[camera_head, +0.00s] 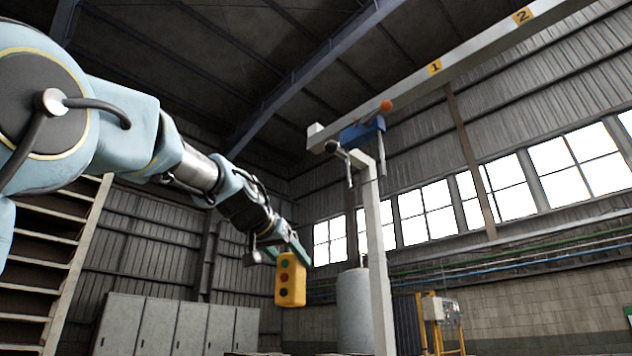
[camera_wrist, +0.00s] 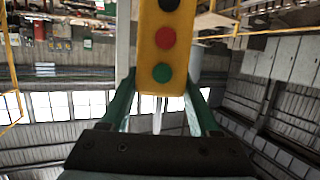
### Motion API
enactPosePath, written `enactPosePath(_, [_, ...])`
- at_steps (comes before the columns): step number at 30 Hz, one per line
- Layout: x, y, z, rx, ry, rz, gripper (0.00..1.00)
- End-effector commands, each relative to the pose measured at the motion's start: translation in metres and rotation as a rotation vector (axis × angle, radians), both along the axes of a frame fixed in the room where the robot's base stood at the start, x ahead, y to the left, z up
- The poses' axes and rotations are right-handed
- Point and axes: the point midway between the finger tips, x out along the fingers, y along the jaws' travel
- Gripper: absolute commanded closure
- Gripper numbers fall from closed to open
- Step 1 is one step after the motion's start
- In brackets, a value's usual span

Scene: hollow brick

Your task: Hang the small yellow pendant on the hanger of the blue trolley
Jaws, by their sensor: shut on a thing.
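The small yellow pendant (camera_head: 290,283) hangs upright below my gripper (camera_head: 292,247), with red and dark buttons on its face. In the wrist view the pendant (camera_wrist: 161,50) shows black, red and green buttons between my two green fingers (camera_wrist: 160,86), which are shut on its end. The blue trolley (camera_head: 362,132) sits on the overhead rail, above and to the right of my gripper, well apart from the pendant. Thin pale rods hang below the trolley; I cannot tell which part is the hanger.
The pale overhead rail (camera_head: 440,66) carries number plates 1 and 2 and an orange ball (camera_head: 386,105). A pale post (camera_head: 376,255) stands right of the pendant, with a grey cylinder (camera_head: 354,305) behind. Grey lockers (camera_head: 170,325) stand at the lower left.

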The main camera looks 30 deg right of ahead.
Motion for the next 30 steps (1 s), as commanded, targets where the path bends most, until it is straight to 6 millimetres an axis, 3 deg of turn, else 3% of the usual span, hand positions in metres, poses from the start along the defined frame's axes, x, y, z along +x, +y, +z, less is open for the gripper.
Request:
enactPosePath(1, [-0.023,0.003,0.025,-0.007,-0.009,-0.043,1.00])
enactPosePath(6, [-0.096,0.015,0.079,-0.006,-0.008,-0.182,1.00])
enactPosePath(9, [-0.132,0.025,0.102,-0.004,-0.006,-0.250,1.00])
enactPosePath(13, [-0.166,0.036,0.121,-0.001,-0.003,-0.312,1.00])
enactPosePath(19, [-0.186,0.043,0.131,0.002,0.000,-0.352,1.00])
enactPosePath(30, [-0.181,0.022,0.132,0.002,0.001,-0.353,1.00])
